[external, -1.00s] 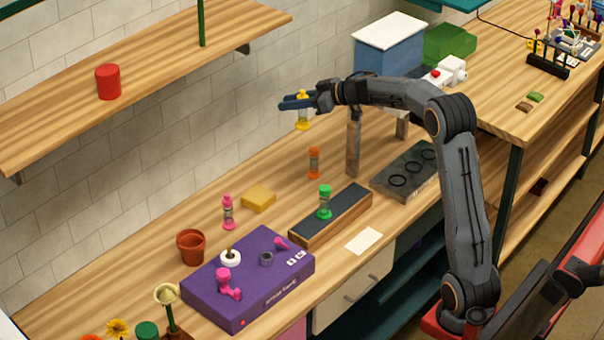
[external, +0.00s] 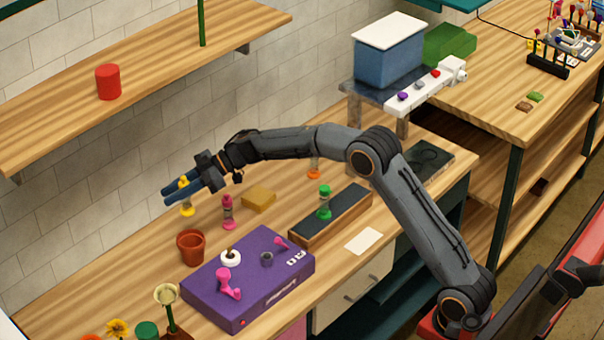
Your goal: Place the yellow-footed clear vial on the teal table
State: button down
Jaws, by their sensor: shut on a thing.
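My gripper (external: 174,194) is shut on the yellow-footed clear vial (external: 187,211). The vial is upright, its yellow cap above the fingers and its yellow foot below, with the middle partly hidden by the fingers. It is over the back of the wooden bench, to the left of the pink vial; whether its foot touches the bench I cannot tell. A teal surface (external: 450,4) is cut off at the top edge; I cannot tell if it is the teal table.
Near my gripper are the pink vial (external: 228,212), a terracotta pot (external: 190,247) and a yellow block (external: 259,198). A purple box (external: 232,308) lies in front. A green vial (external: 324,203) stands on a dark-topped tray (external: 350,208); an orange vial (external: 314,169) is behind it.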

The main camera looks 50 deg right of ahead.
jog(key=s+a+f+n+g+y+b, duration=0.1)
jog(key=s+a+f+n+g, duration=0.15)
jog(key=a, duration=0.65)
jog(key=s+a+f+n+g, duration=0.15)
jog(key=s+a+f, duration=0.25)
jog(key=a, duration=0.5)
jog(key=s+a+f+n+g+y+b, duration=0.1)
jog(key=s+a+f+n+g, duration=0.2)
jog(key=a, duration=0.7)
jog(key=shift+m+t, duration=0.4)
jog(key=shift+m, duration=0.3)
jog(key=shift+s+d+f+b, duration=0.15)
jog(key=shift+f+b, duration=0.4)
jog(key=shift+f, duration=0.6)
jog(key=shift+s+f+b, duration=0.2)
jog(key=shift+f+b, duration=0.4)
jog(key=shift+f, duration=0.55)
jog(key=shift+s+d+f+b, duration=0.15)
jog(key=shift+f+b, duration=0.4)
jog(key=shift+f, duration=0.6)
jog(key=shift+f, duration=0.55)
jog(key=c, duration=1.4)
grip_release()
jog(key=shift+f, duration=0.1)
